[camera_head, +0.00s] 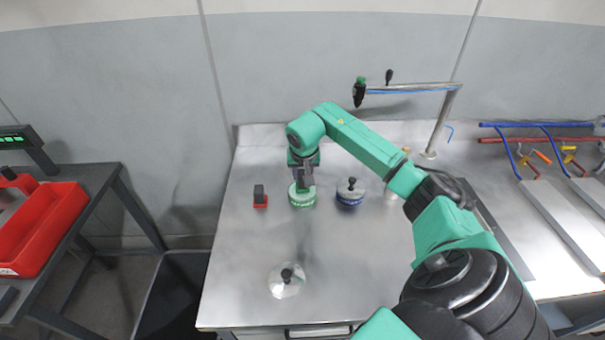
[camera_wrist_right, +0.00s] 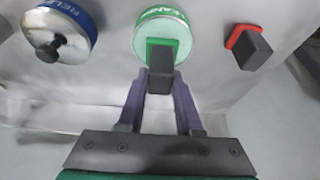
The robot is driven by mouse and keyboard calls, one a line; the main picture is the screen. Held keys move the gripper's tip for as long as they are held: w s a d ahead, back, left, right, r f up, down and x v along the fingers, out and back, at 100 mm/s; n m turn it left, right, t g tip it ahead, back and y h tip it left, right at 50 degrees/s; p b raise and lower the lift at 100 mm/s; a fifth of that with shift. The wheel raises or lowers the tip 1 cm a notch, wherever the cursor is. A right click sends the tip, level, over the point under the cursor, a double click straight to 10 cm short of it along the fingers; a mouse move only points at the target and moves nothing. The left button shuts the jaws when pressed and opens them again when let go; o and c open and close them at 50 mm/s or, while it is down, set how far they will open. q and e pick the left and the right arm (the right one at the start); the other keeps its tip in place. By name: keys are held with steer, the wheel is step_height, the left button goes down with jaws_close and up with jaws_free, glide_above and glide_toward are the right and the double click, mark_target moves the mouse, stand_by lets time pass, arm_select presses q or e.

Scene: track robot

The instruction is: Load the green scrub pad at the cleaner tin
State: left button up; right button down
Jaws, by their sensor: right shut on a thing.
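The green scrub pad (camera_wrist_right: 164,46) has a dark block handle (camera_wrist_right: 160,78), and my right gripper (camera_wrist_right: 160,90) is shut on that handle. In the head view my right gripper (camera_head: 303,179) points down over the cleaner tin (camera_head: 302,201), a round tin with a green band and a pale top. The tin also shows in the wrist view (camera_wrist_right: 150,38), open, with the pad overlapping its pale inside. I cannot tell whether the pad touches the contents. In the head view the gripper mostly hides the pad. My left gripper is not in view.
A red pad with a dark handle (camera_head: 260,197) stands left of the tin. A blue-banded tin (camera_head: 350,193) with a knobbed lid stands right. A loose clear lid (camera_head: 287,282) lies at the steel table's front. A red tray (camera_head: 42,229) is on the left bench.

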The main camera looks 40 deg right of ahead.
mark_target(303, 173)
steer(key=shift+f, duration=0.15)
steer(key=shift+a+f+b, duration=0.1)
steer(key=shift+f+b, duration=0.3)
steer(key=shift+f, duration=0.05)
stand_by(1.1)
step_height(303, 173, up, 7)
steer(key=p, duration=0.5)
steer(key=shift+r, duration=0.1)
stand_by(0.4)
